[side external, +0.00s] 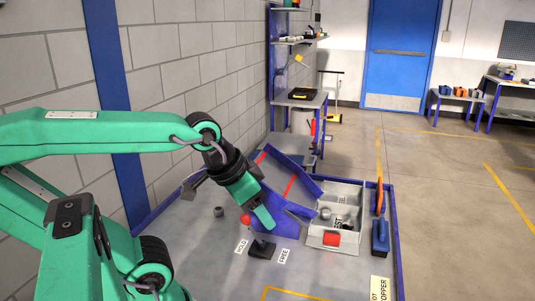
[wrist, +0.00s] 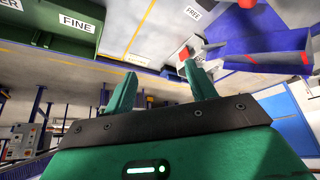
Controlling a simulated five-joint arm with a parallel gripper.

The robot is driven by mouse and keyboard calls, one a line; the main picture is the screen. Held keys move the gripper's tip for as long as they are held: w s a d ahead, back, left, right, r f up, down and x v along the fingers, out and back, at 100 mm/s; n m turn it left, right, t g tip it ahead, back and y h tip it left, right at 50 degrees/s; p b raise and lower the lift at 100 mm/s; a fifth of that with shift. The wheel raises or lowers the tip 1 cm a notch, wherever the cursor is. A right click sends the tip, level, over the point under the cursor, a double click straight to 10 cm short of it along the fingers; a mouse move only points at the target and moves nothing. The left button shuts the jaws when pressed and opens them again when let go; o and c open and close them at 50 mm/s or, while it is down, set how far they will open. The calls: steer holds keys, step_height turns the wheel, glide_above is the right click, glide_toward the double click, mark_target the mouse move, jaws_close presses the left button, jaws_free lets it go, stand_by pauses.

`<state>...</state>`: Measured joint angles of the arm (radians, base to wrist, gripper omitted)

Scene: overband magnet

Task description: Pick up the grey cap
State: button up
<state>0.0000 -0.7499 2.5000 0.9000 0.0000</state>
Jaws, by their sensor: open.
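A small grey cylindrical piece (side external: 219,211), which looks like the grey cap, stands on the grey table left of my gripper in the side view. I cannot make it out in the wrist view. My gripper (side external: 263,217) is tilted downward above the table, right of the grey piece and apart from it. The wrist view shows my gripper (wrist: 159,72) with its two green fingers spread and nothing between them. In the side view the fingers overlap each other.
A lever with a red knob (side external: 246,219) and black base (side external: 262,249) stands just below my gripper, between HOLD and FREE labels. A blue chute (side external: 289,178) and a grey divided bin (side external: 325,239) stand to the right. A green FINE bin (wrist: 75,35) shows in the wrist view.

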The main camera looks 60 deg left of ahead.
step_height(320, 180, up, 5)
steer(key=w+a+r+n+g+y, duration=0.1)
steer(key=w+a+r+g, duration=0.1)
steer(key=w+a, duration=0.35)
steer(key=w+a+r+n+g, duration=0.1)
steer(key=w+a+r, duration=0.1)
steer(key=a, duration=0.7)
steer(key=n+g+h, duration=0.1)
steer(key=n+g, duration=0.2)
glide_above(219, 209)
step_height(219, 209, down, 25)
steer(key=shift+r, duration=0.1)
steer(key=shift+f, duration=1.7)
